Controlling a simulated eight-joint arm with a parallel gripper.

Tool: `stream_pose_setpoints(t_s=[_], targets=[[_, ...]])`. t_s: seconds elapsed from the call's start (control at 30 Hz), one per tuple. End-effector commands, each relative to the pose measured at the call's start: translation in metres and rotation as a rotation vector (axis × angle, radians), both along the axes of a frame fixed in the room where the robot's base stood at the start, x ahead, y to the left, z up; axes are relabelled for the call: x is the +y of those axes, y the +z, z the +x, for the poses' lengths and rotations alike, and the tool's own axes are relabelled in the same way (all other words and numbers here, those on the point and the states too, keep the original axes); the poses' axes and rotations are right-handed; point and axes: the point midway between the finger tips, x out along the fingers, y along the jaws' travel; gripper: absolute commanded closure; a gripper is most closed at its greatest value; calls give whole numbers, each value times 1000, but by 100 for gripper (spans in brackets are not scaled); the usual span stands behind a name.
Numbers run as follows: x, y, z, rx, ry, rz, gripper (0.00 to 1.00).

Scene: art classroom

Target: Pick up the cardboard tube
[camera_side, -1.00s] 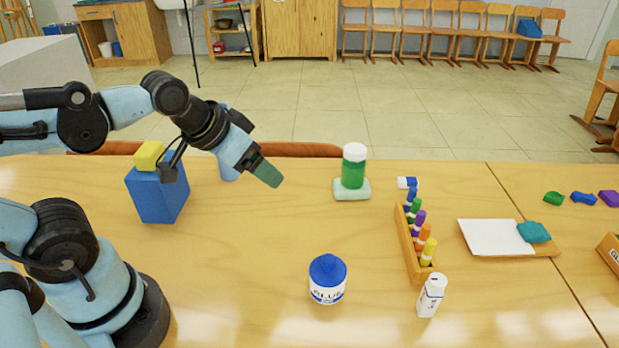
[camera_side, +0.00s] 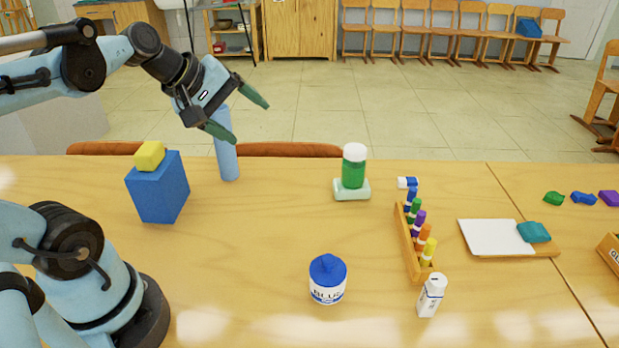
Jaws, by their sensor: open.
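The tube (camera_side: 228,160) is a light blue upright cylinder at the far edge of the table, right of the blue block. My gripper (camera_side: 250,121) is open and empty, with green fingers spread apart. It is up at the height of the tube's upper part in the picture. The lower finger overlaps the tube's upper part and hides some of it. I cannot tell whether they touch.
A blue block (camera_side: 158,190) with a yellow block (camera_side: 150,155) on top stands left of the tube. The table between is clear.

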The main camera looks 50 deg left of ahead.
Motion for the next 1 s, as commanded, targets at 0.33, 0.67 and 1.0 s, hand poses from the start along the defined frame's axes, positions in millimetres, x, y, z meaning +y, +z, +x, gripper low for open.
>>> stream_pose_setpoints(t_s=[0.33,0.67,1.0], targets=[[93,5,-4,-204,878,-902,22],[155,18,-30,-405,1272,-1522,22],[151,-25,-26,-388,1254,-1498,22]])
